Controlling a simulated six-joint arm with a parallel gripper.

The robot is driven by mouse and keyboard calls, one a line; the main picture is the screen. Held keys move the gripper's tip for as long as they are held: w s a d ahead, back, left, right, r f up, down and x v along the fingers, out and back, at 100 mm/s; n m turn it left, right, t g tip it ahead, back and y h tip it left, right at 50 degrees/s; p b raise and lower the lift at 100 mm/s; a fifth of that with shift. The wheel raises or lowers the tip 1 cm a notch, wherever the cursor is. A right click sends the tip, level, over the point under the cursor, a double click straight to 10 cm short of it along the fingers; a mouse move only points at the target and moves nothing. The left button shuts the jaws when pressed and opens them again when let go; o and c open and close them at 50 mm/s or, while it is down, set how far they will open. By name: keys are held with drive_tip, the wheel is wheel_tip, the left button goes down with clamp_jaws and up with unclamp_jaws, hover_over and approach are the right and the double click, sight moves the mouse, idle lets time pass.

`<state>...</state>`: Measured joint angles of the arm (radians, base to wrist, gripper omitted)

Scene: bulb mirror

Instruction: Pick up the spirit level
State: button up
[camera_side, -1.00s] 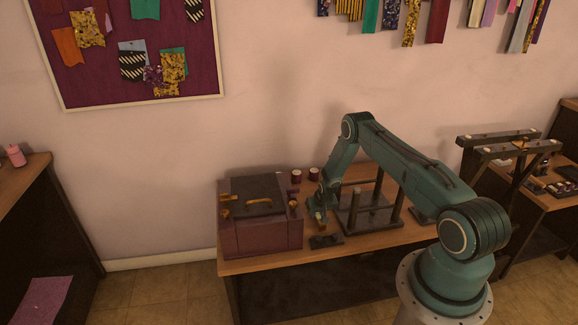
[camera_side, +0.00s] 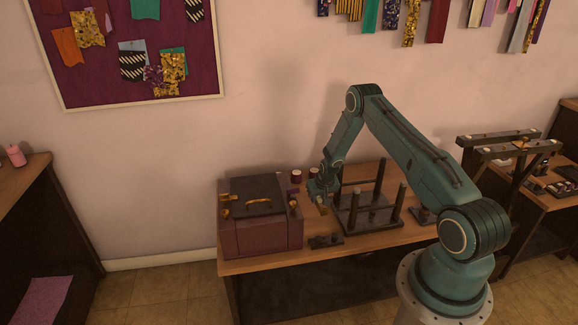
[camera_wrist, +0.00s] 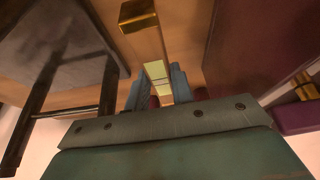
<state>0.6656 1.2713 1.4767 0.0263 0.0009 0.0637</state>
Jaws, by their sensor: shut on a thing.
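The spirit level (camera_wrist: 146,42) is a narrow brass-coloured bar with a pale yellow-green vial section. In the wrist view it stretches from between the fingers toward the top. My gripper (camera_wrist: 157,88) is shut on it near the vial end; the gripped part is partly hidden by the blue-grey fingers. In the side view my gripper (camera_side: 322,200) holds the level (camera_side: 323,209) above the bench, over a small dark block (camera_side: 326,241). The level appears clear of the block.
A maroon case (camera_side: 262,238) with a dark top and brass handle stands at left. A dark frame with upright posts (camera_side: 372,222) stands close at right. Thread spools (camera_side: 297,176) sit behind. The wooden bench (camera_side: 290,263) has a narrow bare front edge.

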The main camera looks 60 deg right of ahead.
wheel_tip(320, 180, up, 12)
idle(0.5)
drive_tip(key=shift+r, duration=0.2)
idle(0.4)
wheel_tip(320, 180, up, 5)
hover_over(319, 198)
drive_tip(key=shift+a+f, duration=0.1)
drive_tip(key=shift+f, duration=0.1)
idle(0.7)
idle(0.4)
